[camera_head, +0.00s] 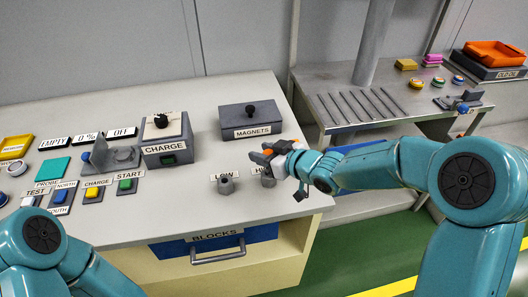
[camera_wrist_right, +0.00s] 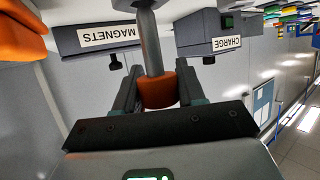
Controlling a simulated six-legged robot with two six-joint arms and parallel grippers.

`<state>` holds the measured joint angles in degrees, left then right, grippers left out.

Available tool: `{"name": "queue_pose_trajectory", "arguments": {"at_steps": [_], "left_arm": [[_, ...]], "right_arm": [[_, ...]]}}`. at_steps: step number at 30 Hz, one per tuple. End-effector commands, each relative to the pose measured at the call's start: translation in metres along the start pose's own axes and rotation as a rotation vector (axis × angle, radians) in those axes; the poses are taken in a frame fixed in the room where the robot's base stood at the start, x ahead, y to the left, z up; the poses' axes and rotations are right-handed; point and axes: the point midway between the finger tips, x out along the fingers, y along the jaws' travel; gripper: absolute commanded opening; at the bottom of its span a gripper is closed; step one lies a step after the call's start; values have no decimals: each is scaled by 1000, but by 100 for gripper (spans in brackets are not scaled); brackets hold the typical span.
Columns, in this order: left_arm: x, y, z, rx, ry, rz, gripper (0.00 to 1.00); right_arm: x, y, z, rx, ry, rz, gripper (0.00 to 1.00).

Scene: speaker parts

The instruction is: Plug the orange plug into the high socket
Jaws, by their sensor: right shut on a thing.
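My right gripper (camera_head: 274,153) is shut on the orange plug (camera_head: 268,151), just above and behind the high socket (camera_head: 268,182). In the wrist view the orange plug (camera_wrist_right: 157,91) sits between the jaws (camera_wrist_right: 156,88), with a grey shaft running up from it. I cannot tell whether this shaft belongs to the plug or to something behind it. The high socket is a grey post, partly hidden by my right gripper, as is its label. The low socket (camera_head: 226,186) is a similar grey post to its left, uncovered. My left gripper is out of view.
The magnets box (camera_head: 250,118) stands behind the sockets and the charge box (camera_head: 166,138) to the left. Several buttons and labels fill the left part of the table. The blocks drawer (camera_head: 203,246) is below the front edge. A second table (camera_head: 345,80) stands back right.

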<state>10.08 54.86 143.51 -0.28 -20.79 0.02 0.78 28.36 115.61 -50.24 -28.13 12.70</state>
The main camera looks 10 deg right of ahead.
Motion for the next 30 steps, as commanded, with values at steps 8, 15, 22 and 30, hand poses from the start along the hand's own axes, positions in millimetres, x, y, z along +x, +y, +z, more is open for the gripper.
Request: {"name": "queue_pose_trajectory", "arguments": {"at_steps": [8, 15, 22, 30], "left_arm": [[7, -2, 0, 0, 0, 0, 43], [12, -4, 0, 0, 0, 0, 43], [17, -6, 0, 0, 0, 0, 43], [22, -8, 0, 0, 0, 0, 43]], "right_arm": [[3, 0, 8, 0, 0, 0, 9], [5, 0, 13, 0, 0, 0, 9], [8, 0, 18, 0, 0, 0, 9], [10, 0, 25, 0, 0, 0, 9]]}}
